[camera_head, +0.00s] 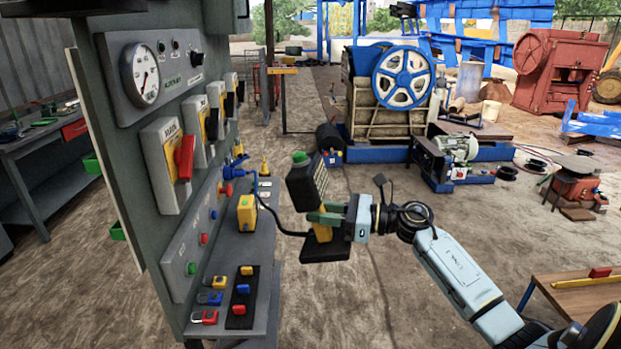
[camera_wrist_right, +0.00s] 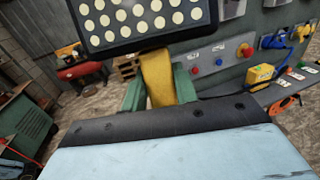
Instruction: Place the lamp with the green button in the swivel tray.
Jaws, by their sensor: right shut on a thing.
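The lamp has a black head (camera_head: 307,186) with a green button (camera_head: 300,157) on top, a yellow stem and a black base (camera_head: 325,249). My right gripper (camera_head: 322,217) is shut on its stem and holds it roughly upright, just right of the grey control panel. In the right wrist view the lamp's yellow stem (camera_wrist_right: 157,78) sits between my green fingers, with the dotted light face (camera_wrist_right: 140,18) above. I cannot pick out the swivel tray for sure; a round dark top on a red stand (camera_head: 575,166) is at the far right. My left gripper is not in view.
The grey control panel (camera_head: 185,70) rises close on the left, with a yellow box (camera_head: 247,213) and colored padlocks (camera_head: 209,298) on its ledge. A wooden table (camera_head: 580,297) is at the lower right. The blue-wheeled crusher (camera_head: 403,77) stands behind. Open dirt floor lies between.

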